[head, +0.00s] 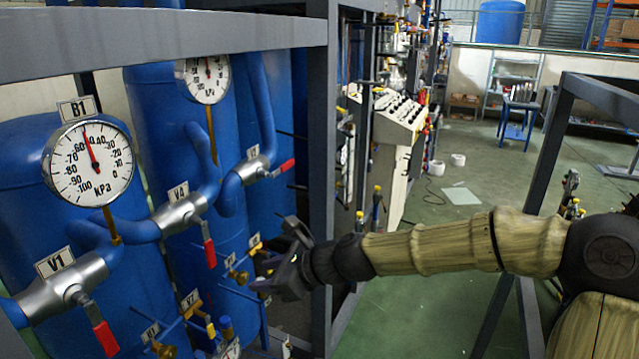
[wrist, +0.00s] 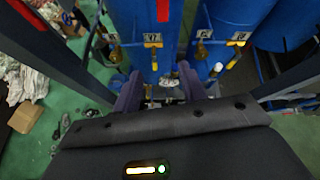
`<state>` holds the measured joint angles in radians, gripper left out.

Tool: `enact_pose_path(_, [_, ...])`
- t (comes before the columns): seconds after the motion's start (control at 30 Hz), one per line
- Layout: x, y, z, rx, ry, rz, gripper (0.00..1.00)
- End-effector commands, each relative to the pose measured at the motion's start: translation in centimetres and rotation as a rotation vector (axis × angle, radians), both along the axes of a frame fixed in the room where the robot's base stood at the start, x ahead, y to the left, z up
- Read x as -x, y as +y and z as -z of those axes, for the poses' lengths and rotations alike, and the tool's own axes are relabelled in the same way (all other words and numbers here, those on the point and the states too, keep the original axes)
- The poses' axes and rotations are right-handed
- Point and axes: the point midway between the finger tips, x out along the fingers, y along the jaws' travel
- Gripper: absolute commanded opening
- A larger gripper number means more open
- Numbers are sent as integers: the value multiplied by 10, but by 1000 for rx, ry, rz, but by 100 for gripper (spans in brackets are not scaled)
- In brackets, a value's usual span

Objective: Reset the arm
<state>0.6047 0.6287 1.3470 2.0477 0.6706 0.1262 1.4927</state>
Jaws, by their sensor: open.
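My arm reaches in from the right in the head view, with wood-patterned links. My gripper (head: 268,273) is at its end, in front of the blue tanks and valves. In the wrist view my gripper (wrist: 165,88) shows two dark fingers standing apart, with nothing held between them. Beyond the fingers are small brass valves with yellow handles, one of them (wrist: 152,42) on a blue pipe. The gripper looks apart from the valves, though in the head view it overlaps the small valves near it, so the exact gap is hard to tell.
A pressure gauge (head: 89,163) labelled B1 stands at left above valve V1 (head: 66,282); valve V4 (head: 180,212) has a red handle. Grey frame posts (head: 322,180) stand close to my gripper. A control panel (head: 398,118) is behind. Green floor (head: 440,250) lies open beyond my arm.

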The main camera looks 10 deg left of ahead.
Motion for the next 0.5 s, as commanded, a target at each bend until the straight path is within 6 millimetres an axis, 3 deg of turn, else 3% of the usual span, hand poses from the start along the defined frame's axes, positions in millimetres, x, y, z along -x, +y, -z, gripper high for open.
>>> enact_pose_path(0.1, [12, -17, 47, 205, -134, -122, 42])
enact_pose_path(0.2, [21, -41, 80, 378, -248, -245, 42])
enact_pose_path(0.33, [33, -80, 112, 583, -375, -417, 42])
enact_pose_path(0.5, [51, -137, 135, 816, -509, -655, 42])
